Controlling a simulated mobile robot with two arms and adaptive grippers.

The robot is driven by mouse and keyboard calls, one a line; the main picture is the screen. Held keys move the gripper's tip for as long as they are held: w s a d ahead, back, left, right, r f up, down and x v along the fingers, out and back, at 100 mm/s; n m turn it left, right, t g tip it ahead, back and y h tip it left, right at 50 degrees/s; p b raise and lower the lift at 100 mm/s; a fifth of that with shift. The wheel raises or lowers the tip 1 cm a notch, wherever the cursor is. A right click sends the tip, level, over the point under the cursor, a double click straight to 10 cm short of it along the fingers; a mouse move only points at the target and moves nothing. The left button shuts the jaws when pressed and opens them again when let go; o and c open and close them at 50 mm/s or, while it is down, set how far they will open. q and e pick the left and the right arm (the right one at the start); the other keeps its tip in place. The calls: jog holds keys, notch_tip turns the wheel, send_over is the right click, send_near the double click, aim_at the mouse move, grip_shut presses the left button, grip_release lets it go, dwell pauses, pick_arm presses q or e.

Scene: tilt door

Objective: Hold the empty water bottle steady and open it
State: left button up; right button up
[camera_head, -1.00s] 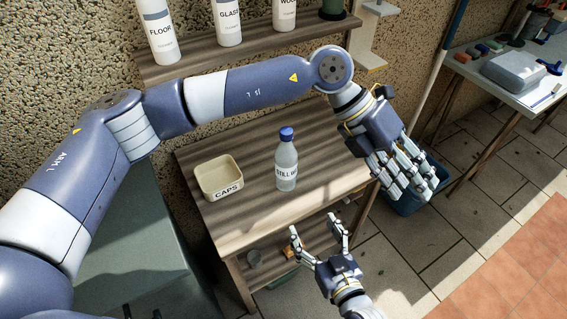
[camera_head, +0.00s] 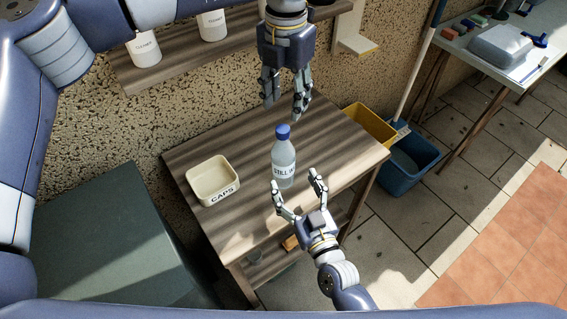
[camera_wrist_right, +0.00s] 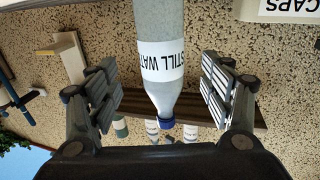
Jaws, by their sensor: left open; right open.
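The water bottle (camera_head: 284,163), clear with a blue cap (camera_head: 283,132) and a "STILL WATER" label, stands upright on the wooden table (camera_head: 240,234). My left gripper (camera_head: 285,108) is open and points down above the cap, apart from it. My right gripper (camera_head: 297,187) is open in front of the bottle, its fingers reaching toward the lower part. In the right wrist view the bottle (camera_wrist_right: 160,40) appears upside down between my right gripper's open fingers (camera_wrist_right: 160,95), with gaps on both sides. A cream box marked "CAPS" (camera_head: 222,192) is left of the bottle.
A shelf (camera_head: 185,60) with white bottles hangs on the wall behind. A yellow bin (camera_head: 370,124) and a blue bin (camera_head: 412,165) stand right of the table. A second table (camera_head: 485,70) holds a grey case. The table right of the bottle is clear.

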aim_at(287, 172)
pick_arm(q)
jog(key=shift+w+a+f, duration=0.35)
jog(key=shift+w+a, duration=0.1)
jog(key=shift+w, duration=0.15)
pick_arm(e)
jog(key=x, duration=0.6)
jog(key=shift+w+a+f, duration=0.2)
jog(key=shift+a+f, duration=0.05)
jog(key=shift+a, duration=0.05)
pick_arm(q)
jog(key=shift+s, duration=0.1)
pick_arm(e)
jog(key=shift+w, duration=0.2)
pick_arm(q)
jog(key=shift+s+d+r, duration=0.15)
jog(key=shift+s+d, duration=0.05)
jog(key=shift+d, duration=0.05)
pick_arm(e)
jog(key=shift+r, duration=0.15)
jog(key=shift+w, duration=0.1)
